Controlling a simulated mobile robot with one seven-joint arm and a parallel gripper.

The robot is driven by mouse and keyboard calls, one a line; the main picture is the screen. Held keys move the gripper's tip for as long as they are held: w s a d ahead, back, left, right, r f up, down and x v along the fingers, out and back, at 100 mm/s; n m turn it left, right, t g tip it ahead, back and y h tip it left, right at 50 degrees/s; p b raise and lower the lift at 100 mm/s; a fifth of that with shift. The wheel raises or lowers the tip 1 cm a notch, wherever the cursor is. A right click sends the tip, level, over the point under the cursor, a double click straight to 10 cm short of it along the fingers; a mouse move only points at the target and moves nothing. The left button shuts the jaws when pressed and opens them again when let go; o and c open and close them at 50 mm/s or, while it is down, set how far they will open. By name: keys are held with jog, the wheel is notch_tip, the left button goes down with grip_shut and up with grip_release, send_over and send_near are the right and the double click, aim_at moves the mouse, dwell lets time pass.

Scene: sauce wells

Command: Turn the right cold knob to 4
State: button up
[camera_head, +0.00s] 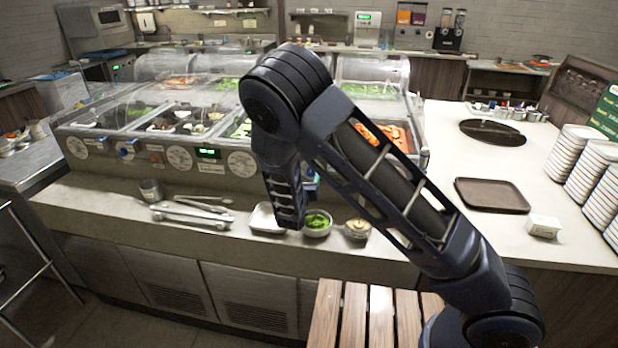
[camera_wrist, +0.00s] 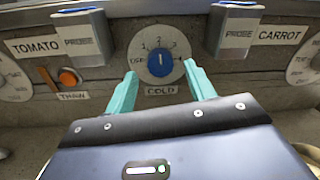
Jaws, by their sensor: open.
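The cold knob (camera_wrist: 161,63) is a round blue knob with a white pointer line, on a white dial (camera_wrist: 140,73) above a "COLD" label. Its pointer stands about upright, near the 2 as far as I can tell; the 4 is at the dial's right side. My gripper (camera_wrist: 162,84) is open, with one teal finger at each side of the dial's lower part. I see no contact with the knob. In the head view, my arm hides this knob. Another blue knob (camera_head: 126,150) shows on the left of the counter front there.
Probe boxes marked tomato (camera_wrist: 80,38) and carrot (camera_wrist: 236,30) flank the dial. An orange thaw button (camera_wrist: 69,77) is at left. Below the panel, a ledge holds a metal tray (camera_head: 262,226), a bowl of greens (camera_head: 316,224) and tongs (camera_head: 190,215).

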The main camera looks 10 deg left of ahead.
jog(key=shift+w, duration=1)
jog(key=c, duration=1)
jog(key=shift+o, duration=0.2)
